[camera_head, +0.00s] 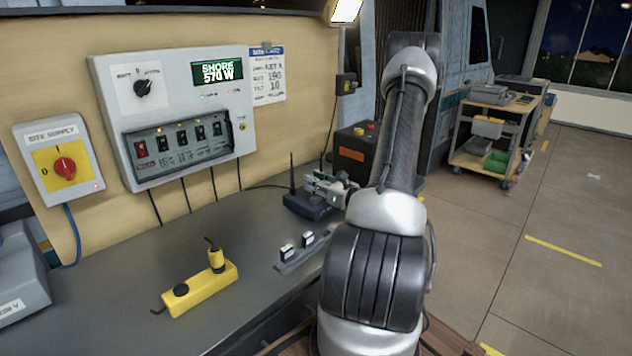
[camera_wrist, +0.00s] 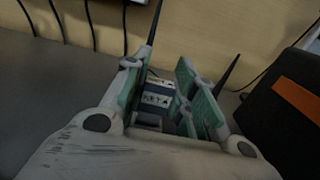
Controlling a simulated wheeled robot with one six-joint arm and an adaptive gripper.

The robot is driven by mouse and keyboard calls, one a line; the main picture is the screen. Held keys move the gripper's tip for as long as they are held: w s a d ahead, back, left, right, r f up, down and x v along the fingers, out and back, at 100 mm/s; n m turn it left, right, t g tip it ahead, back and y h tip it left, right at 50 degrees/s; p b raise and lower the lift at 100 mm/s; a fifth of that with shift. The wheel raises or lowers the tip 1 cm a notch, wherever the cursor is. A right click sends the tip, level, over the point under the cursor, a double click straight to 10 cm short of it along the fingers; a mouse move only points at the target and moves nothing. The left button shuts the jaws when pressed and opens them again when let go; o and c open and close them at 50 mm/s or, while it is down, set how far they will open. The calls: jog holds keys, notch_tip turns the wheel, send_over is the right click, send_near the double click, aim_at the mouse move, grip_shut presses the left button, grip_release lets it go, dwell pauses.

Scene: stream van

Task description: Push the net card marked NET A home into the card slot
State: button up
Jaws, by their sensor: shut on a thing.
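My gripper (camera_head: 328,186) is at the dark blue router-like box (camera_head: 308,207) with upright antennas on the bench. In the wrist view the green-padded fingers of my gripper (camera_wrist: 162,78) stand either side of a small blue-and-white card (camera_wrist: 157,98) and are shut on it. The card's lettering is too small and dark to read surely as NET A. The fingers hide most of the box's front, so I cannot see the card slot or how deep the card sits in it.
A small rack (camera_head: 292,262) with two white-and-black pieces stands in front of the box. A yellow block (camera_head: 200,290) lies on the bench to the left. A black case with an orange band (camera_head: 352,155) is close behind on the right. The bench middle is clear.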

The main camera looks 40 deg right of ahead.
jog(key=shift+f, duration=0.95)
jog(key=o, duration=0.9)
jog(key=shift+s, duration=0.1)
jog(key=s, duration=0.4)
jog(key=s+d, duration=0.1)
jog(key=s, duration=0.6)
jog(key=shift+s+d, duration=0.35)
